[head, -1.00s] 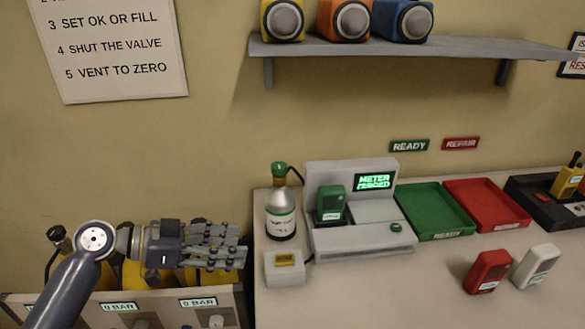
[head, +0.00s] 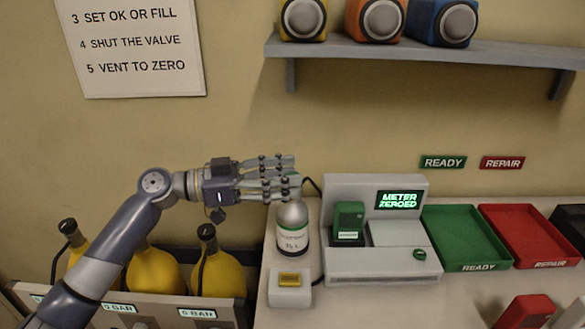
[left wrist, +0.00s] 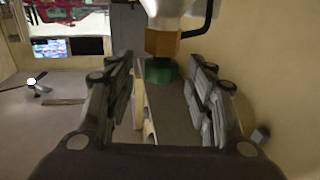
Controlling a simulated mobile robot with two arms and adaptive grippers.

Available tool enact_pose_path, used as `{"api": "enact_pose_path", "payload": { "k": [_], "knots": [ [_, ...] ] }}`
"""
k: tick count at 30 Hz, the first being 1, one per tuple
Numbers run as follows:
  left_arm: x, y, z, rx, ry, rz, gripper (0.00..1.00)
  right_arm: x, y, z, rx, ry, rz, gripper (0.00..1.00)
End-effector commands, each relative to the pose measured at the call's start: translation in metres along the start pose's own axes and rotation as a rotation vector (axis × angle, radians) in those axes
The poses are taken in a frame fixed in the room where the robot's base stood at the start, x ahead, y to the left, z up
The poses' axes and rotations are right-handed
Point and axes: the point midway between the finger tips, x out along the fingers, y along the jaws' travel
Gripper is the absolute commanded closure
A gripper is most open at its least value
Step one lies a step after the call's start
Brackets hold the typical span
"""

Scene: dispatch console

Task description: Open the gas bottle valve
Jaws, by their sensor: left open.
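The gas bottle (head: 292,240), grey with a white and green label, stands upright on the console beside the meter station. Its green valve knob is hidden behind my fingers in the head view. My left gripper (head: 280,178) is level at the height of the bottle's top, fingers pointing right across it. In the left wrist view the green knob (left wrist: 160,71) and its brass fitting (left wrist: 162,43) show upside down, ahead between the spread fingers. The left gripper is open, and I see no clear contact with the knob. My right gripper is not in view.
The meter station (head: 385,262) holds a green meter (head: 348,221), and its screen reads METER ZEROED. A small white box (head: 290,290) sits in front of the bottle. Yellow cylinders (head: 205,268) stand at left below my arm. Green (head: 465,236) and red (head: 525,234) trays lie right.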

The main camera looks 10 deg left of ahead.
Motion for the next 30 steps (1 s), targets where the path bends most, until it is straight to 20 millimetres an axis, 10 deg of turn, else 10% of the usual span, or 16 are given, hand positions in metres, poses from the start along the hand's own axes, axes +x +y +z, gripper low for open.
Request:
{"api": "enact_pose_path", "payload": {
  "k": [14,20,30],
  "knots": [
    [0.017,0.000,0.001,-0.001,-0.001,0.000,0.51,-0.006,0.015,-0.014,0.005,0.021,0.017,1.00],
    [0.017,0.000,0.001,-0.001,-0.001,0.000,0.94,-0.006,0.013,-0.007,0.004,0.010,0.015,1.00],
    [0.017,0.001,0.000,-0.002,0.000,-0.021,0.96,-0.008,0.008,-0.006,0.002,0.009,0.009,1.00]
  ]
}}
